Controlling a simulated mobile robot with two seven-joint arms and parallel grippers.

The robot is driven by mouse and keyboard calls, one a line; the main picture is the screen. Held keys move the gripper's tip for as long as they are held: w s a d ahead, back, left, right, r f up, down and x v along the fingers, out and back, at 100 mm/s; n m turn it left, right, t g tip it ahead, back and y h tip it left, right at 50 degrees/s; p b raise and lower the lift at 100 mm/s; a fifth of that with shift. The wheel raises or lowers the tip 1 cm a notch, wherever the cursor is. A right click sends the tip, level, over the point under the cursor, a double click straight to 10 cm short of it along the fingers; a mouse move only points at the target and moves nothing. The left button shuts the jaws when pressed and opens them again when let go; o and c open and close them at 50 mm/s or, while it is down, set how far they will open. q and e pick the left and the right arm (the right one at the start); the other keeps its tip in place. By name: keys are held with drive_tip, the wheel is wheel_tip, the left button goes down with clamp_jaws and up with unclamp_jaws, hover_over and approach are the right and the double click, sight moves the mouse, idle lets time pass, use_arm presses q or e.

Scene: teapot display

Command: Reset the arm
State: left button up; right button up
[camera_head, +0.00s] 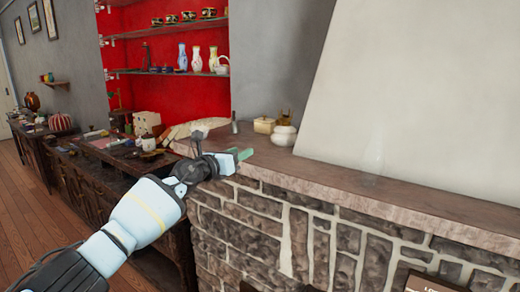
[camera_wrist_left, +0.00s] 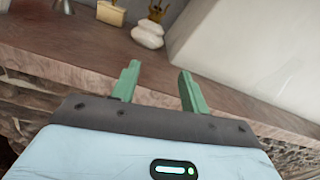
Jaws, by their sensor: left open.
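My left arm comes in from the left in the head view, and its left gripper (camera_head: 243,154) is at the front edge of the stone mantel (camera_head: 350,190). In the left wrist view the two green fingers of the left gripper (camera_wrist_left: 160,88) stand apart with nothing between them. A white lidded pot (camera_head: 283,135) stands on the mantel beyond the fingers; it also shows in the left wrist view (camera_wrist_left: 148,33). My right gripper is not in view.
A small yellowish box (camera_head: 264,125) sits beside the white pot. A cluttered wooden cabinet (camera_head: 85,180) stands at left.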

use_arm(q)
drive_tip(key=s+f+n+y, duration=0.1)
drive_tip(key=s+f+n, duration=0.55)
drive_tip(key=f, duration=0.35)
drive_tip(key=s+f+n+t+y, duration=0.1)
drive_tip(key=s+f+n, duration=0.5)
drive_tip(key=f, duration=0.5)
drive_tip(key=s+f+n+y, duration=0.1)
drive_tip(key=s+f+n, duration=0.5)
drive_tip(key=f, duration=0.4)
drive_tip(key=s+a+f+n+g+y, duration=0.2)
drive_tip(key=s+a+f+n+y, duration=0.3)
drive_tip(key=s+f+n, duration=0.85)
drive_tip(key=s+a+f+n+g, duration=0.2)
drive_tip(key=s+a+n, duration=0.1)
drive_tip(key=s, duration=0.8)
drive_tip(key=s+a+f+n+g, duration=0.2)
drive_tip(key=s+a+n, duration=0.2)
drive_tip(key=s, duration=0.7)
drive_tip(key=shift+s+a+f+y, duration=0.25)
drive_tip(key=shift+a+f+y, duration=0.15)
drive_tip(key=shift+a, duration=0.5)
